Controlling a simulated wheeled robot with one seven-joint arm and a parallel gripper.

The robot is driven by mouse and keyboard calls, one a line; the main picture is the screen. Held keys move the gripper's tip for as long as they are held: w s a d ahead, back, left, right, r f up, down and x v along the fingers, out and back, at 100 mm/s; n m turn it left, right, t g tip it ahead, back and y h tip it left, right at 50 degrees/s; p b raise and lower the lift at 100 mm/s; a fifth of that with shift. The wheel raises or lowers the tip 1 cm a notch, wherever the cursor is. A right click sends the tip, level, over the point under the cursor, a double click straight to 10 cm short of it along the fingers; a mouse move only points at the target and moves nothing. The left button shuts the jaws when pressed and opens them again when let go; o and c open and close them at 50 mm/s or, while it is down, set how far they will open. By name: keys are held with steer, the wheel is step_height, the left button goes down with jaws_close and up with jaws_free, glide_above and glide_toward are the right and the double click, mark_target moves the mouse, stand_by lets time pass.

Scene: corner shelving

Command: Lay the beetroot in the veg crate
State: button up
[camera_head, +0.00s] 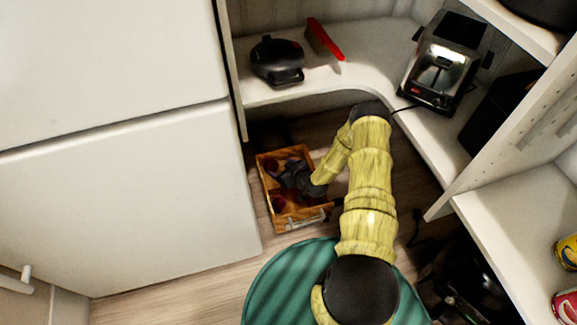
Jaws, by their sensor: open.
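The veg crate (264,190) is an open orange-brown wooden box on the floor, below the corner shelf and beside the white cabinet front. My gripper (283,178) is open and reaches down over the crate's inside. A dark red round thing, likely a beetroot (278,203), lies in the crate just below my gripper in the picture. Another dark reddish thing (270,164) shows near the crate's upper left corner. I cannot tell which one is the task's beetroot. My gripper and wrist hide part of the crate's inside, and contact is unclear.
A black appliance (277,62) and a red-handled item (324,40) sit on the corner shelf (365,55) above the crate. A silver toaster (442,65) stands to the right. White cabinet fronts (120,190) close off the left. Cans (567,250) stand at lower right.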

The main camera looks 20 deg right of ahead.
steer(key=s+r+g+h, duration=0.2)
steer(key=s+r+g, duration=0.1)
steer(key=r, duration=0.8)
steer(key=s+r+g+h, duration=0.1)
steer(key=s+r+g, duration=0.1)
steer(key=r, duration=0.9)
steer(key=s+a+r+m+g, duration=0.1)
steer(key=s+r+m, duration=0.1)
steer(key=s+r, duration=0.5)
steer(key=s+a+r+m+g+h, duration=0.1)
steer(key=s+r+m+g, duration=0.1)
steer(key=s+r, duration=0.6)
steer(key=s, duration=0.5)
steer(key=shift+r+m+h, duration=0.15)
steer(key=shift+m+h, duration=0.15)
steer(key=shift+c, duration=1.1)
steer(key=shift+w+r, duration=0.1)
steer(key=shift+r, duration=0.15)
steer(key=shift+c, duration=0.7)
step_height(320, 180, up, 17)
steer(key=p, duration=1.7)
steer(key=shift+f, duration=0.15)
